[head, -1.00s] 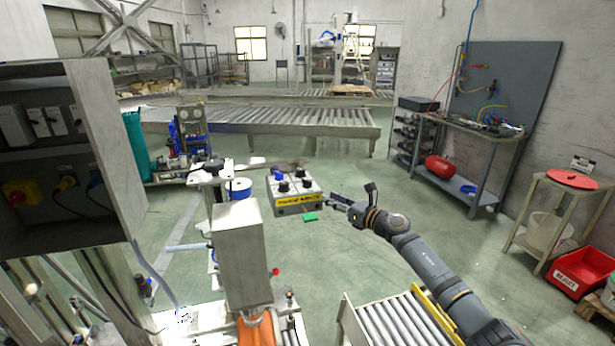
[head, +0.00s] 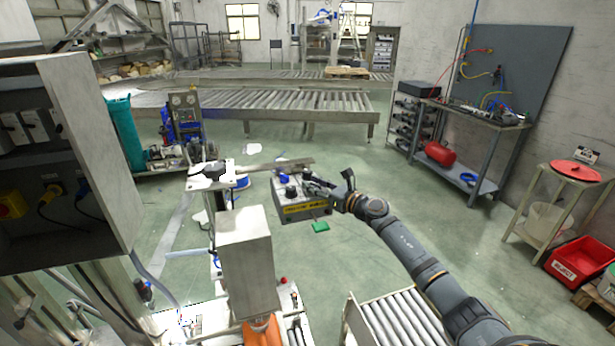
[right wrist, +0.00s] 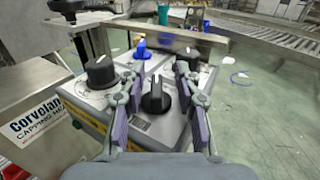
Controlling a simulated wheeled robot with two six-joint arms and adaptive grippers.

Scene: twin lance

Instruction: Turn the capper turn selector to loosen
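The capper control box (head: 303,212) is a grey box with a yellow label strip, standing beyond the capper column. Its top carries black knobs and a blue one. In the right wrist view, a black selector knob (right wrist: 156,98) with a raised grip bar sits between the fingers of my right gripper (right wrist: 157,82). The fingers are apart, with gaps visible on both sides of the knob. Another black knob (right wrist: 100,72) is to the left, and the blue knob (right wrist: 141,48) is behind. The head view shows my right gripper (head: 312,186) over the box's right side. My left gripper is not in view.
A flat metal bar (head: 275,167) extends just behind the box. The grey capper column (head: 245,260) stands in front left. A green piece (head: 320,227) shows just in front of the box. A roller conveyor (head: 400,322) lies below my right arm.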

